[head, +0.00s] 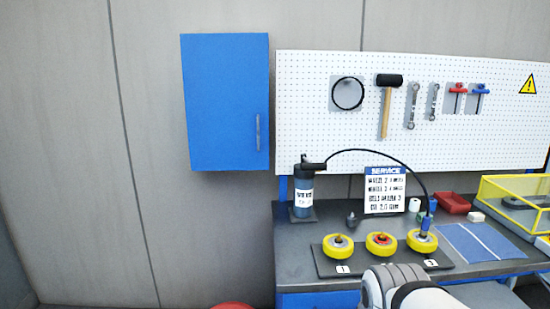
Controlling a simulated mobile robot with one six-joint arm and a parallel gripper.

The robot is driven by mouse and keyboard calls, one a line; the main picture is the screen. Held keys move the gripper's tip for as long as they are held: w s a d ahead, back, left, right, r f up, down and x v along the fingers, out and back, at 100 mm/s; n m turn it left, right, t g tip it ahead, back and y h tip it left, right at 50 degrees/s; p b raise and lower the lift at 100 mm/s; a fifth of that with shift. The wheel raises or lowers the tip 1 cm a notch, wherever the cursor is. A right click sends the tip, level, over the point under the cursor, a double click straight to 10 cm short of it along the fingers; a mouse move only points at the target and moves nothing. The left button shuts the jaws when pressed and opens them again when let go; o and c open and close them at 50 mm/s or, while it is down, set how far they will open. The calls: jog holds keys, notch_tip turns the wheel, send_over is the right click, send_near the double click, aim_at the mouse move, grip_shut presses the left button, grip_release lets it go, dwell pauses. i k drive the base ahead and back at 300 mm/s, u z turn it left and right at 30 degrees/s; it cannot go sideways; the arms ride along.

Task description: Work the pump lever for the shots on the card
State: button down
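The grease pump (303,196) is a dark blue-grey cylinder with a white label, upright on a square base at the left end of the bench. Its black lever (315,166) sticks out to the right at the top. My white arm shows at the bottom, but my gripper is out of the picture.
Two more yellow wheels, the left (338,248) and the middle (381,245) with a red hub, sit on a dark numbered tray (325,266). A blue mat (480,243), red bin (453,203) and yellow-framed crate (513,190) lie right. A blue cabinet (225,100) hangs above left.

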aim_at(307, 165)
jog(key=z, duration=0.05)
jog(key=i, duration=1)
jog(key=u, duration=0.05)
